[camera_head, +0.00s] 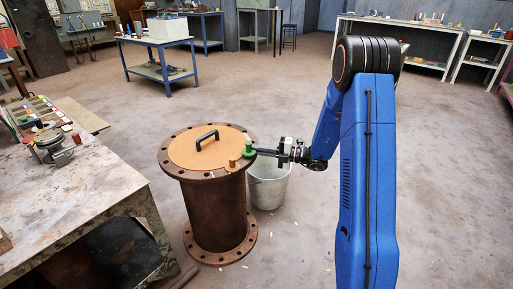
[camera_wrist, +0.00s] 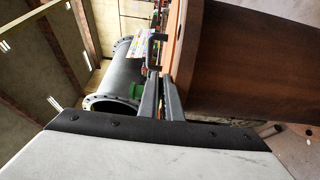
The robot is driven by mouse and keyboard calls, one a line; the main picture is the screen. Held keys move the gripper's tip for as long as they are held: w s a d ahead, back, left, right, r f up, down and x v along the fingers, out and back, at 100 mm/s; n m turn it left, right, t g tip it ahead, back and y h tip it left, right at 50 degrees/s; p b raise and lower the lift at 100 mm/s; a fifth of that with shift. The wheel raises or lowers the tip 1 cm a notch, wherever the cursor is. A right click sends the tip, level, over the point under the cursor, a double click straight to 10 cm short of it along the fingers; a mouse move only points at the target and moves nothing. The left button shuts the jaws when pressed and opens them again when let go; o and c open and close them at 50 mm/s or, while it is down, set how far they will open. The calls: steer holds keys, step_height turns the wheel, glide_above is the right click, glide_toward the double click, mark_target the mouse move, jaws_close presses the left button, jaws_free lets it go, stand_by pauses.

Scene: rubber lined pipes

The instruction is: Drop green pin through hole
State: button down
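The green pin (camera_head: 248,148) is upright at the right edge of the round orange lid (camera_head: 192,153), which lies on the flange of the rusty pipe (camera_head: 217,210). My gripper (camera_head: 257,151) reaches in level from the right, its fingertips at the pin. In the wrist view my two grey fingers (camera_wrist: 160,90) lie close together with a narrow gap, and a bit of green (camera_wrist: 137,90) shows beside them. Whether they clamp the pin is hidden. A copper-coloured peg (camera_head: 232,163) stands on the lid just left of the pin. I cannot make out an open hole.
A black handle (camera_head: 207,139) rises from the lid and also shows in the wrist view (camera_wrist: 155,42). A pale bucket (camera_head: 268,188) stands on the floor below my gripper. A worn workbench (camera_head: 75,200) is at left. The floor to the right is free.

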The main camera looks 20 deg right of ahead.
steer(key=shift+f, duration=0.2)
stand_by(0.4)
steer(key=c, duration=1.9)
jaws_free()
steer(key=shift+f, duration=0.1)
steer(key=shift+s, duration=0.1)
steer(key=shift+c, duration=0.2)
